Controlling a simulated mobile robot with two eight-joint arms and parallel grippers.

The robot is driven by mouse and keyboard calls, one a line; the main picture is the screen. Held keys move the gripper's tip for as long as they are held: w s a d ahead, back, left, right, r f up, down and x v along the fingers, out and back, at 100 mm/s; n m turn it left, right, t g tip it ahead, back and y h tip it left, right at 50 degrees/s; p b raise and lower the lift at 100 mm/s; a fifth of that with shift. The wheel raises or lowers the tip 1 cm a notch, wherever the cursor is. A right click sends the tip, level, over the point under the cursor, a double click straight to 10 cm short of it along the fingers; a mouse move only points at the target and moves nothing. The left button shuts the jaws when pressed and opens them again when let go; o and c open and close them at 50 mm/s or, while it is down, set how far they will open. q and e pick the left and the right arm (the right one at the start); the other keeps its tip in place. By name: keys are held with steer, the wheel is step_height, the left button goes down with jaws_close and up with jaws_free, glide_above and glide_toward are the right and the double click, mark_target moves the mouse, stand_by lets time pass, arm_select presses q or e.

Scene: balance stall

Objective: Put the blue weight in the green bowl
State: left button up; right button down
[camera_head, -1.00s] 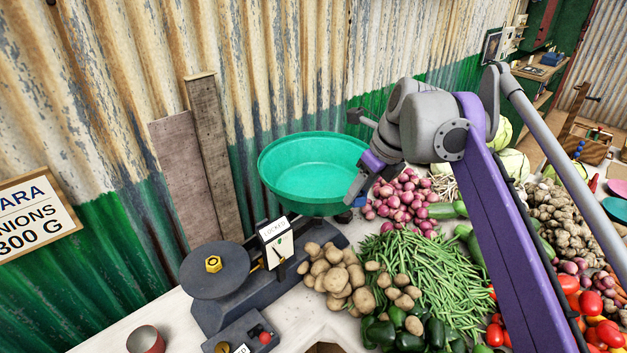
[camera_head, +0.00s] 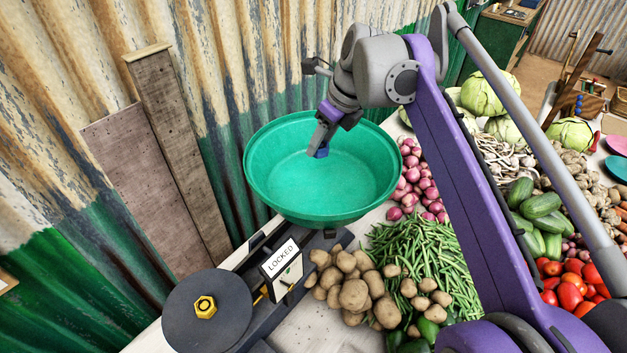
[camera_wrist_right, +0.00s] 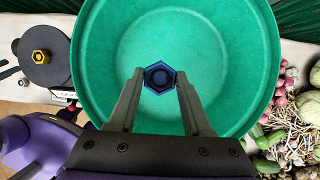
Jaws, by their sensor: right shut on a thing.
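The green bowl (camera_head: 268,205) sits on the far end of the balance in the head view, and its wide rim fills most of the right wrist view (camera_wrist_right: 90,75). My right gripper (camera_head: 322,148) is over the inside of the bowl, pointing down. It is shut on the blue weight (camera_head: 321,153), a small hexagonal piece between the fingertips. In the right wrist view the blue weight (camera_wrist_right: 159,77) shows against the bowl's inner floor. I cannot tell the exact gap between weight and floor. My left gripper is not in view.
The balance has a dark plate (camera_head: 215,325) bearing a yellow weight (camera_head: 205,307) and a sign reading LOCKED (camera_head: 282,262). Potatoes (camera_head: 355,290), green beans (camera_head: 425,255) and onions (camera_head: 418,185) lie close to the bowl's right. Planks (camera_head: 165,130) lean on the wall behind.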

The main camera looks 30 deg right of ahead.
step_height(320, 180, down, 3)
steer(key=s+b, duration=0.1)
steer(key=s, duration=0.2)
glide_above(318, 198)
steer(key=f, duration=0.3)
steer(key=s+f, duration=0.1)
steer(key=f, duration=0.1)
steer(key=shift+d+f+b, duration=0.2)
steer(key=shift+d+b, duration=0.15)
steer(key=shift+b, duration=0.05)
steer(key=shift+s+f, duration=0.2)
steer(key=shift+f, duration=0.4)
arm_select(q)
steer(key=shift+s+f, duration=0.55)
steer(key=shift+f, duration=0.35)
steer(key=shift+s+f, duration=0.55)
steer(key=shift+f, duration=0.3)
arm_select(e)
steer(key=shift+f, duration=1.9)
steer(key=shift+w, duration=0.1)
steer(key=shift+c, duration=1.7)
jaws_free()
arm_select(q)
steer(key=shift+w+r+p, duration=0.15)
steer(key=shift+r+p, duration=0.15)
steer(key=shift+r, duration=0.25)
arm_select(e)
steer(key=v, duration=1.2)
